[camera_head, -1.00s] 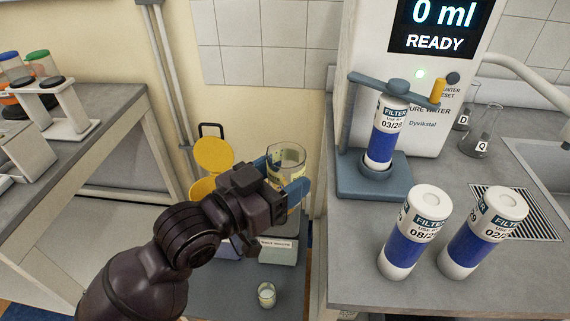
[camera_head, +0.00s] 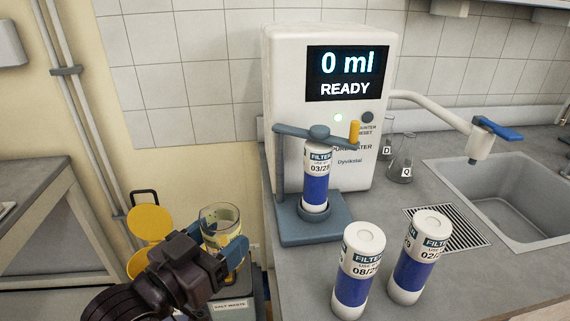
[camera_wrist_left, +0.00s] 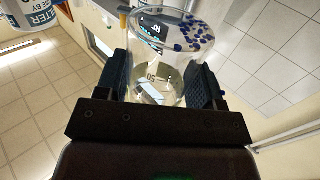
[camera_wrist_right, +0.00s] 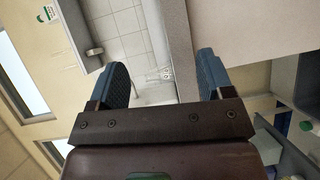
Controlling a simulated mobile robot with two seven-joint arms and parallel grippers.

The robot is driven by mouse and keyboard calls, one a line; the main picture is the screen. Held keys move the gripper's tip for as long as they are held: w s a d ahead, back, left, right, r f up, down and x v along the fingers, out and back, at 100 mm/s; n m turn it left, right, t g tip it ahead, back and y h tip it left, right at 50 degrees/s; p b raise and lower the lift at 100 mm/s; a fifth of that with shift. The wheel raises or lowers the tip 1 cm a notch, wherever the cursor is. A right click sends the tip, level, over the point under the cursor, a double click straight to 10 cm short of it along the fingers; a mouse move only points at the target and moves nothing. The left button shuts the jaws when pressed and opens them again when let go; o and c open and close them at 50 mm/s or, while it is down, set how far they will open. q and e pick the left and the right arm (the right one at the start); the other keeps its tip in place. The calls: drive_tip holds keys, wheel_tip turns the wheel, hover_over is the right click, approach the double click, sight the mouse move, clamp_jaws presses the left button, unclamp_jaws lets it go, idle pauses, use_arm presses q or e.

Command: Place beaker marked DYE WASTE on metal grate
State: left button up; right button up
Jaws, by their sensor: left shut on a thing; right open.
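My left gripper (camera_head: 222,258) is shut on a clear glass beaker (camera_head: 221,229). The metal grate (camera_head: 447,228) is a striped panel in the counter, left of the sink, well to the right of the beaker. My right gripper (camera_wrist_right: 165,75) is open and empty in its wrist view and is not in the head view.
Two filter cartridges (camera_head: 355,270) (camera_head: 420,257) stand at the front of the counter, before the grate. The water dispenser (camera_head: 335,95) with a mounted cartridge stands behind. Two flasks (camera_head: 401,165) (camera_head: 385,148) are behind the grate. A sink (camera_head: 510,200) lies right. A yellow-lidded bin (camera_head: 150,222) is left.

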drive_tip(key=w+d+r+n+t+y, duration=0.1)
drive_tip(key=w+d+r+n+t, duration=0.1)
drive_tip(key=r+n, duration=0.45)
drive_tip(key=w+d+r+n+t, duration=0.1)
drive_tip(key=d+r+n+t, duration=0.15)
drive_tip(key=r, duration=0.75)
drive_tip(key=w+a+r+n+t+y, duration=0.1)
drive_tip(key=w+a+r+n+y, duration=0.2)
drive_tip(key=w+a+n+y, duration=0.35)
drive_tip(key=w+a+r+n+t+y, duration=0.1)
drive_tip(key=w+a+r+n+y, duration=0.15)
drive_tip(key=w+a+y, duration=0.5)
wheel_tip(320, 180, up, 6)
drive_tip(key=n+g+y, duration=0.2)
drive_tip(key=n+g, duration=1.8)
drive_tip(key=n, duration=0.2)
hover_over(223, 213)
drive_tip(key=s+d, duration=0.4)
drive_tip(key=d, duration=0.5)
drive_tip(key=x, duration=1.1)
drive_tip(key=shift+s+a+f, duration=0.1)
drive_tip(key=shift+a+f, duration=0.15)
drive_tip(key=shift+f, duration=0.05)
